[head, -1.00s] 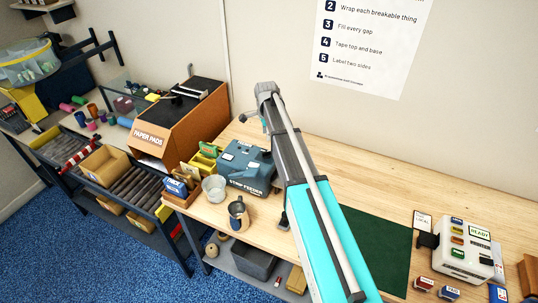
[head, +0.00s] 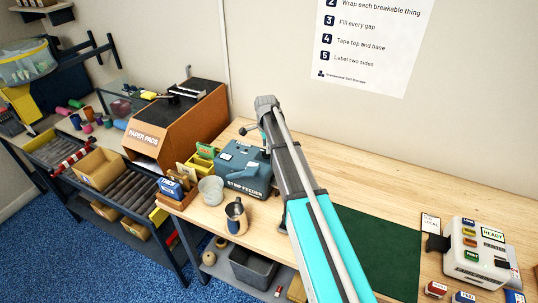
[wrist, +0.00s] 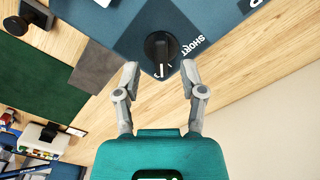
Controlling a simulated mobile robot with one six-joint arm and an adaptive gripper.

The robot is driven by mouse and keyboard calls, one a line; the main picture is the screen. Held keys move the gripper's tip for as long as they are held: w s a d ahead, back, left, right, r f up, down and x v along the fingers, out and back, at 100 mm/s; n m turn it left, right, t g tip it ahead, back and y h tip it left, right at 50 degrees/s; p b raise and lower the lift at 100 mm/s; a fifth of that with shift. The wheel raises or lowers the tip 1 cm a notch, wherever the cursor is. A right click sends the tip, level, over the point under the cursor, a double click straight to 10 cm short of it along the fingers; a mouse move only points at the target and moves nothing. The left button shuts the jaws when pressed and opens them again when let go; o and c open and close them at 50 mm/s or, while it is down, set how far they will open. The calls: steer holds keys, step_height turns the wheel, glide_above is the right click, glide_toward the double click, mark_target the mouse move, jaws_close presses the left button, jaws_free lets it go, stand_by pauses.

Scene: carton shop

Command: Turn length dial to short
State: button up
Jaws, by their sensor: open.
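The strip feeder (head: 243,168) is a blue box on the bench, left of my arm in the head view. In the wrist view its blue face (wrist: 115,22) carries a round black dial (wrist: 158,44) with a pale pointer mark toward the bottom of the picture. The word SHORT (wrist: 194,47) is printed to the right of the dial. My gripper (wrist: 160,65) is open and empty, its fingertips apart on either side of the dial's lower part, with no clear contact. In the head view the dial and fingers are hidden.
A green mat (head: 375,250) and a white label device (head: 475,250) lie to the right. The bench behind is bare.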

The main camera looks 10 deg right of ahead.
steer(key=shift+f+b, duration=0.85)
steer(key=shift+f, duration=0.25)
